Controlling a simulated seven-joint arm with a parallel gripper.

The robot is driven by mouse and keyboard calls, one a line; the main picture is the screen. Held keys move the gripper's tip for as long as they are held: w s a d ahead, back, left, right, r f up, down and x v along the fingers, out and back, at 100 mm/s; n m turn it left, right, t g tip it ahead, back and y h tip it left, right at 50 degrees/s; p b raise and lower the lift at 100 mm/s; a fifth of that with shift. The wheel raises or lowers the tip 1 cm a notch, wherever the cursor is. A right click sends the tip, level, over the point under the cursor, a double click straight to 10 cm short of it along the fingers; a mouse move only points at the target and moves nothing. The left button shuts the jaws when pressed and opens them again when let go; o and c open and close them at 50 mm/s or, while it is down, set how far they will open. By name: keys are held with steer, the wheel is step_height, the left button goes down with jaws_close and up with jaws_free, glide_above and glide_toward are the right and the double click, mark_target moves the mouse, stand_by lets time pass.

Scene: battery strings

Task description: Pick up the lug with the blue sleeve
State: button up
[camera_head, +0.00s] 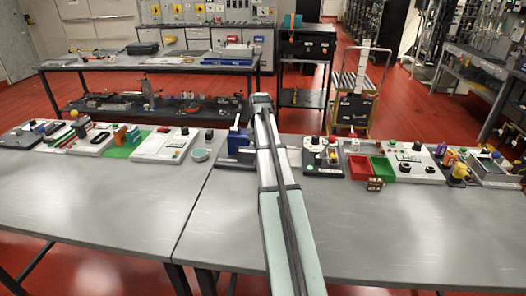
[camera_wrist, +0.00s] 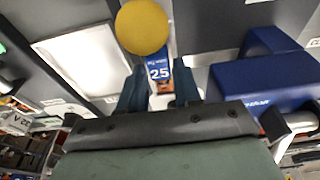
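In the wrist view, a small blue piece marked "2.5" (camera_wrist: 158,71), with an orange-brown part below it, shows between the fingers of my gripper (camera_wrist: 160,84). It looks like the blue-sleeved lug, but I cannot tell for sure. The two dark fingers stand apart, one on each side of it, and my gripper looks open. I cannot tell whether a finger touches the piece. In the head view, my arm hides the gripper's tips, and I cannot make out the lug there.
A yellow round knob (camera_wrist: 142,27) lies just beyond the blue piece. A large blue block (camera_wrist: 262,88) stands to the right, and a white panel (camera_wrist: 85,58) to the left. In the head view, red (camera_head: 359,167) and green (camera_head: 384,169) bins sit right of my arm. The table's front is clear.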

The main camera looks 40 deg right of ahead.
jaws_close()
steer(key=shift+r, duration=0.2)
steer(key=shift+r, duration=2.3)
